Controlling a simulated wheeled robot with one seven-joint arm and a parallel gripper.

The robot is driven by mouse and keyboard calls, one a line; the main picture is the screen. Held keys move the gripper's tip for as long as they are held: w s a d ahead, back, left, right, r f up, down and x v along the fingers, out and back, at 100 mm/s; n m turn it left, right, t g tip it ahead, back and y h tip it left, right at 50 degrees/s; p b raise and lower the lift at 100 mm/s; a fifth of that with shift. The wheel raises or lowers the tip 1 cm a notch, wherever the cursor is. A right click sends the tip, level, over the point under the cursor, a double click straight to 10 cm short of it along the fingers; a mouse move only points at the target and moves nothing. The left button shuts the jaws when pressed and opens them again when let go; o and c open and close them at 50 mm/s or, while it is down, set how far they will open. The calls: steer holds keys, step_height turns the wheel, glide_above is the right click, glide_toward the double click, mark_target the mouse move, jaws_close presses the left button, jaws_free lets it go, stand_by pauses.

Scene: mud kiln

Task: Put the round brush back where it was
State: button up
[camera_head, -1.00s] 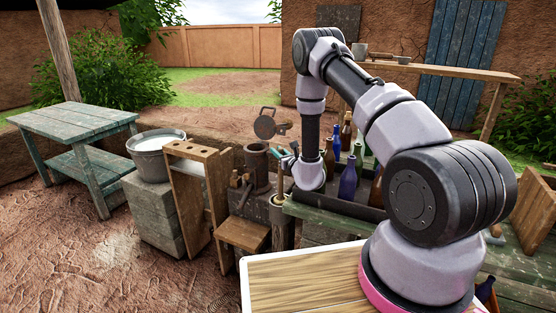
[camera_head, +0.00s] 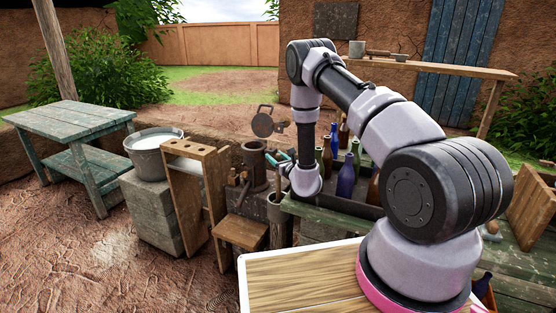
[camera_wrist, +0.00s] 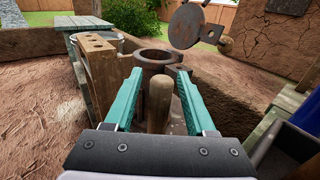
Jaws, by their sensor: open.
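My gripper (camera_wrist: 157,74) has teal fingers spread apart in the wrist view. A rounded wooden handle (camera_wrist: 158,98) stands upright between them, with gaps on both sides. It looks like the round brush's handle, but its lower end is hidden behind my gripper's body, so I cannot be sure. In the head view my gripper (camera_head: 278,159) is beside the rusty cylindrical pot, left of the bottles. A narrow upright grey container (camera_head: 279,228) stands below it; I cannot tell clearly what it holds.
The rusty pot (camera_head: 254,168) with a raised round lid (camera_head: 263,121) stands just beyond my fingers. A wooden rack (camera_head: 184,200) and a water bucket (camera_head: 155,158) are to the left. Several bottles, including a blue one (camera_head: 346,178), stand in a dark tray on the right.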

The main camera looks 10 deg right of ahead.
steer(key=v, duration=1.2)
steer(key=a+r+n+g+y, duration=0.3)
steer(key=a+r+n+y, duration=0.35)
steer(key=r, duration=0.85)
steer(key=s+a+r+n+g+y, duration=0.3)
steer(key=s+a+r+n+g, duration=0.15)
steer(key=r, duration=0.35)
steer(key=s+a+r+n+g+y, duration=0.35)
steer(key=s+a+r+g, duration=0.2)
steer(key=r, duration=0.25)
steer(key=s+d+r+n+g+h, duration=0.25)
steer(key=s+n+h, duration=0.2)
steer(key=s, duration=0.35)
steer(key=s+d+r+n+g+h, duration=0.2)
steer(key=s+d+n+h, duration=0.2)
steer(key=s+n, duration=0.3)
steer(key=s+d+r+n+t+h, duration=0.1)
steer(key=s+d+r+t+h, duration=0.1)
steer(key=d, duration=0.5)
steer(key=s+d+r+n+t+h, duration=0.1)
steer(key=s+d+r+t+h, duration=0.2)
steer(key=d+r+t+h, duration=0.1)
steer(key=d+t+h, duration=0.1)
steer(key=d+h, duration=0.1)
steer(key=d, duration=0.1)
steer(key=shift+t, duration=0.35)
steer(key=shift+r, duration=0.15)
